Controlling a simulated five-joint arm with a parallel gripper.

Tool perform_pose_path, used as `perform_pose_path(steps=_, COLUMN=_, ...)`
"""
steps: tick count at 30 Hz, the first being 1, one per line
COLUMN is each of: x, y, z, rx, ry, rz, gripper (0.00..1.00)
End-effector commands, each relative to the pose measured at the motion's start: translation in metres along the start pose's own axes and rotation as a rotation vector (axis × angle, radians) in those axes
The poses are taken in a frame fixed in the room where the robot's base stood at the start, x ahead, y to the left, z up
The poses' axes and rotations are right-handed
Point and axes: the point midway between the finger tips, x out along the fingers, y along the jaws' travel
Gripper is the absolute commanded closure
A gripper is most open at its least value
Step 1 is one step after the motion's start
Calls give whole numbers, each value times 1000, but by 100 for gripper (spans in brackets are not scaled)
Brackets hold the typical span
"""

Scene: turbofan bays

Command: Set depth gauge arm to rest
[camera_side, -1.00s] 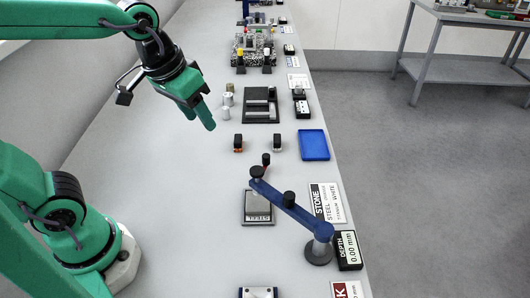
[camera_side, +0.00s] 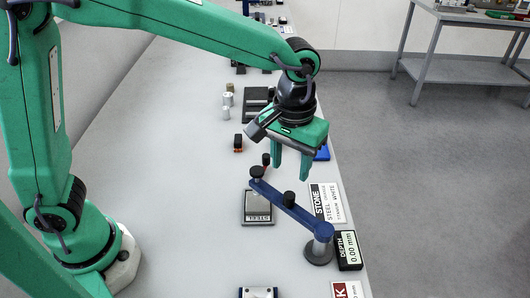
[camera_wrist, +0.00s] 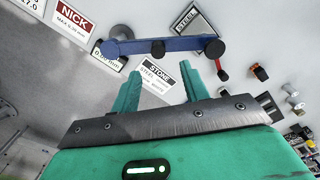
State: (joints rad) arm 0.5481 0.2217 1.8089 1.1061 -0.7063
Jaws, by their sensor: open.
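The depth gauge arm (camera_side: 293,207) is a blue bar on a dark post and round base (camera_side: 318,252). It reaches from the base up and left over the grey plate marked STEEL (camera_side: 257,208). A black knob (camera_side: 289,198) stands on its middle, and a red-and-black piece (camera_side: 266,160) is at its far end. In the wrist view the blue arm (camera_wrist: 180,45) lies beyond my fingertips. My gripper (camera_side: 290,178) is open and empty, fingers down, above and behind the arm, apart from it. It also shows in the wrist view (camera_wrist: 160,72).
A DEPTH display (camera_side: 348,250) reading 0.00 mm stands by the base. A small orange-and-black block (camera_side: 238,143) and silver cylinders (camera_side: 227,101) lie farther back.

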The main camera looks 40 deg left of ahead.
Motion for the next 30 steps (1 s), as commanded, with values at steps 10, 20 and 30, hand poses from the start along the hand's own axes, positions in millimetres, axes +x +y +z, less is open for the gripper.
perform_pose_path(steps=10, x=5, y=4, z=0, rx=-2, ry=-4, rz=-4, gripper=55)
perform_pose_path(steps=20, x=33, y=3, z=0, rx=-2, ry=-6, rz=-5, gripper=55)
perform_pose_path(steps=30, x=71, y=3, z=0, rx=-1, ry=-6, rz=-5, gripper=55)
